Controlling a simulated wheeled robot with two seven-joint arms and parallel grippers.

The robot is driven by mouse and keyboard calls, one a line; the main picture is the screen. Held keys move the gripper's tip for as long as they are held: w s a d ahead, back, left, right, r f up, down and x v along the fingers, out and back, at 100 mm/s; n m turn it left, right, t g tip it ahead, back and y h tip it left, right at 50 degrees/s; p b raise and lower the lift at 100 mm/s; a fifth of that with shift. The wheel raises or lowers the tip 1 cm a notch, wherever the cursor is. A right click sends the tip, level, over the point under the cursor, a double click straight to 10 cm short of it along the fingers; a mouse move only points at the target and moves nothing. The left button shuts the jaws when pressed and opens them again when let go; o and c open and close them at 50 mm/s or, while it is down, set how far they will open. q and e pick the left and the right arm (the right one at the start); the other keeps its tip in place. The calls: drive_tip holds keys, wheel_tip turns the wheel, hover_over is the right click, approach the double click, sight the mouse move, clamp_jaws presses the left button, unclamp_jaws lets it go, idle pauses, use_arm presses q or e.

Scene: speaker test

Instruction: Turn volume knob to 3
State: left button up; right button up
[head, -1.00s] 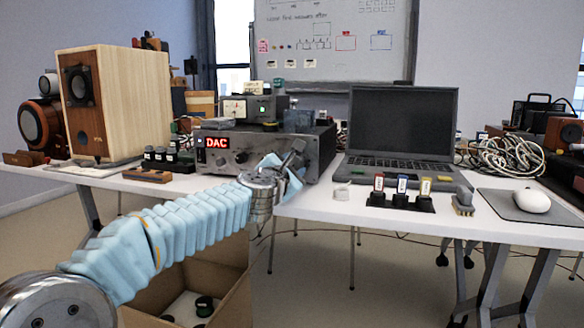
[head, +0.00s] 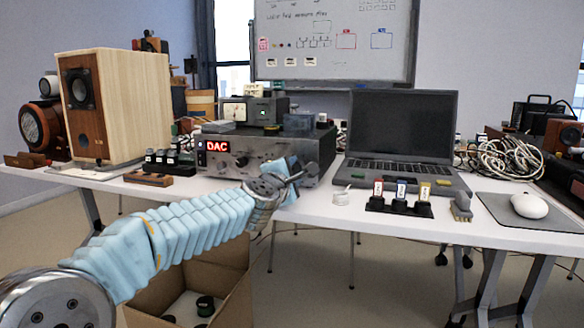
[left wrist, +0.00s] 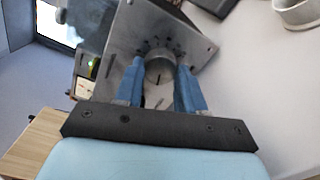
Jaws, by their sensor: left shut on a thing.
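The grey metal amplifier (head: 215,165) with a lit red "DAC" display stands on the white table in the head view. In the left wrist view the round silver volume knob (left wrist: 159,70) sits on its front panel, with dark marks around it and a short dark line on its face. My left gripper (left wrist: 160,88) has its blue fingers on both sides of this knob, shut on it. In the head view my left gripper (head: 291,178) covers the knob at the amplifier's right front. The number the knob points to cannot be read. My right gripper is not in view.
A wooden speaker (head: 135,105) stands at left and an open laptop (head: 400,130) at right. A cardboard box (head: 228,290) is below.

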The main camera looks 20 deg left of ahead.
use_arm(q)
drive_tip(key=m+p, duration=0.3)
drive_tip(key=m, duration=0.3)
drive_tip(key=shift+m+p, duration=0.8)
drive_tip(key=shift+m, duration=1.4)
drive_tip(key=shift+f, duration=0.1)
drive_tip(key=o, duration=1)
drive_tip(key=shift+o, duration=0.2)
drive_tip(key=shift+s, duration=0.1)
drive_tip(key=s, duration=1.3)
drive_tip(key=shift+s+a, duration=0.2)
drive_tip(key=shift+s, duration=0.1)
drive_tip(key=shift+s, duration=0.1)
